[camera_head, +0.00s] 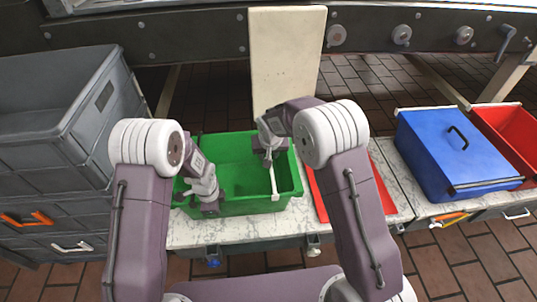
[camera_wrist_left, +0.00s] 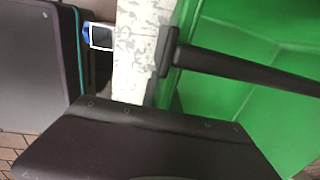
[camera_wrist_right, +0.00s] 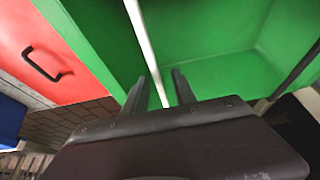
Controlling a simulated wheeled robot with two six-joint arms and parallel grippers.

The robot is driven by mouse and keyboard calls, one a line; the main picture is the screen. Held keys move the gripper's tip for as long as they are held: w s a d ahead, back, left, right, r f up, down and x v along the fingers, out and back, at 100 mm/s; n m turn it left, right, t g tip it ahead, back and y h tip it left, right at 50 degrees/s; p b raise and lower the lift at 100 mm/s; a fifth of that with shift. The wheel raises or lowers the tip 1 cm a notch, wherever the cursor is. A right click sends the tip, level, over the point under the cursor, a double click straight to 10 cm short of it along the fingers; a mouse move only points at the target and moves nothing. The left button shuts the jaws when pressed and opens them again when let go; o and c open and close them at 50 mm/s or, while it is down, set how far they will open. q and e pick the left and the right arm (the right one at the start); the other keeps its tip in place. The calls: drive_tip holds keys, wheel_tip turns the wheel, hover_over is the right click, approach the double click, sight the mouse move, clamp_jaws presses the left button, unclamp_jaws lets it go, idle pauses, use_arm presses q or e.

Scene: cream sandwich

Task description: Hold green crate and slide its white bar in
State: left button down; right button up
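The green crate (camera_head: 234,165) stands on the light speckled counter, open at the top. Its white bar (camera_head: 273,183) shows at the crate's right side, and also in the right wrist view (camera_wrist_right: 146,45). My left gripper (camera_head: 210,206) is at the crate's front left rim. In the left wrist view the green wall (camera_wrist_left: 220,95) and a dark rod are close to it, but I cannot tell its fingers' opening or contact. My right gripper (camera_head: 266,157) is over the crate's back right. Its fingers (camera_wrist_right: 159,92) are apart, with the white bar running between them; gaps show beside the bar.
A red box (camera_head: 318,197) stands right of the crate, partly behind my right arm. A blue box (camera_head: 452,155) and another red box (camera_head: 510,130) are farther right. Grey crates (camera_head: 60,120) stack at left. A cream board (camera_head: 287,60) stands behind the crate.

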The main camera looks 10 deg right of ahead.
drive_tip(key=v, duration=1.1)
drive_tip(key=shift+s+r, duration=0.2)
drive_tip(key=shift+r, duration=0.15)
use_arm(q)
drive_tip(key=c, duration=1.5)
unclamp_jaws()
